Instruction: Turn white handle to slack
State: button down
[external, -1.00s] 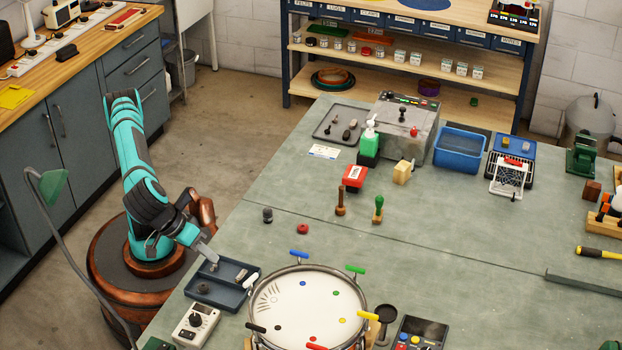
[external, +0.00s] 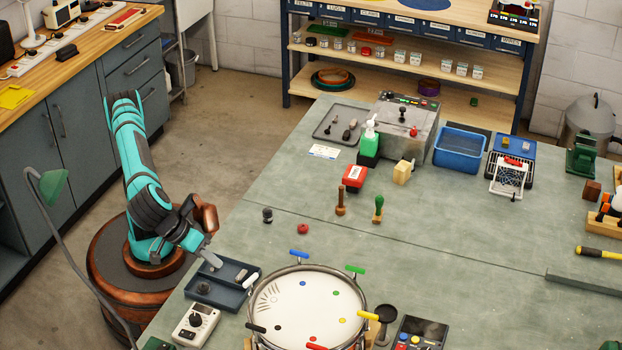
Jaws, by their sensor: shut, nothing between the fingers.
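A drum (external: 315,300) with a pale round head lies on the bench, with coloured handles around its rim. The white handle (external: 251,280) sticks out at the upper left of the rim, next to the dark parts tray. My gripper (external: 215,262) is shut and empty over the far-left part of that tray, to the left of the white handle and apart from it. A blue handle (external: 299,255), a green handle (external: 355,269), a yellow handle (external: 368,315), a red handle (external: 317,346) and a black handle (external: 256,327) also show.
The dark tray (external: 222,300) holds small parts. A meter (external: 195,323) stands in front of it. A black knob-like piece (external: 267,215) and a red disc (external: 303,229) lie behind the drum.

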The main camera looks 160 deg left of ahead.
aim_at(245, 283)
jog(key=w+a+f, duration=0.2)
jog(key=w+a, duration=0.2)
jog(key=shift+f, duration=0.35)
jog(key=shift+w, duration=0.15)
jog(key=shift+w+a, duration=0.1)
jog(key=shift+w, duration=0.3)
jog(key=shift+s+a, duration=0.15)
dwell(0.4)
